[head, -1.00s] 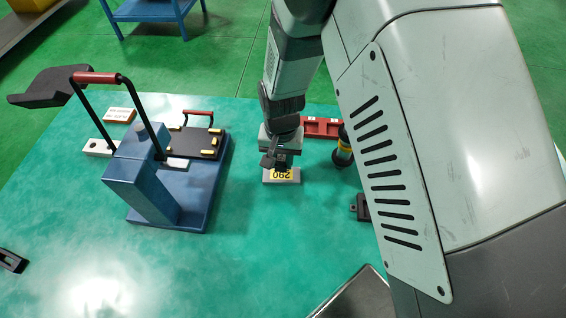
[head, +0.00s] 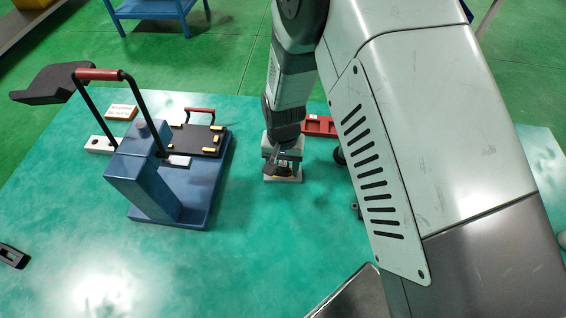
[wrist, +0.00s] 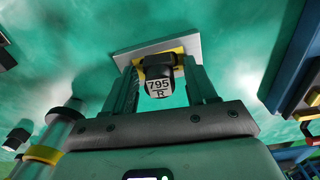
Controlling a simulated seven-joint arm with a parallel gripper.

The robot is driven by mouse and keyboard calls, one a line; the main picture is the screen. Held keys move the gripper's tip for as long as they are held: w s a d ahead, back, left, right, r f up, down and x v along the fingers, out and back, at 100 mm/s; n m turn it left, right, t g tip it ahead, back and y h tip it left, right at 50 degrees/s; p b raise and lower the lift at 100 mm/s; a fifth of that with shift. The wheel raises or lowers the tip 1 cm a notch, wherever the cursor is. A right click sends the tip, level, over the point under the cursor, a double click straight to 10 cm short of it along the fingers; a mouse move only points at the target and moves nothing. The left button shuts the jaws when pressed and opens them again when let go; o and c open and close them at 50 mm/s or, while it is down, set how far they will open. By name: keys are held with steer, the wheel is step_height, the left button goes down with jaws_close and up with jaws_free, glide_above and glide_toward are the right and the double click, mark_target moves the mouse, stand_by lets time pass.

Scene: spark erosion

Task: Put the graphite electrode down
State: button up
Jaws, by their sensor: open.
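The graphite electrode (wrist: 160,84), a small dark block marked "795 R", shows in the wrist view between the two fingers of my gripper (wrist: 160,74). My gripper is open around it. The electrode is over a pale grey plate with a yellow strip (wrist: 190,45); whether it touches the plate cannot be told. In the head view my gripper (head: 283,168) is low over this plate (head: 283,179) on the green table, and hides most of the electrode.
A red tray (head: 319,126) lies behind to the right. A yellow-banded cylinder (wrist: 42,153) stands nearby in the wrist view. My arm covers the right side; the table's front middle is clear.

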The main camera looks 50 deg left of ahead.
mark_target(283, 163)
step_height(283, 163, up, 12)
steer(key=shift+r, duration=0.15)
stand_by(0.3)
steer(key=w+d+r+m+t+y, duration=0.1)
steer(key=w+d+r+m, duration=0.1)
steer(key=w+d+r, duration=0.65)
steer(key=w+d+r+m+t+y, duration=0.15)
steer(key=w+d+r, duration=0.35)
steer(key=d+r, duration=0.55)
steer(key=s+d+r+m+t+h, duration=0.1)
steer(key=d+r, duration=0.3)
steer(key=d, duration=0.3)
steer(key=s+d+r+m, duration=0.1)
steer(key=d+r+m, duration=0.1)
steer(key=d+r, duration=0.35)
steer(key=s+d+m+t, duration=0.1)
steer(key=s+d, duration=0.3)
steer(key=d, duration=0.2)
steer(key=s+d+r+m+t+h, duration=0.1)
steer(key=s+d, duration=0.4)
steer(key=d, duration=0.2)
steer(key=shift+d+r, duration=0.15)
steer(key=shift+r, duration=0.05)
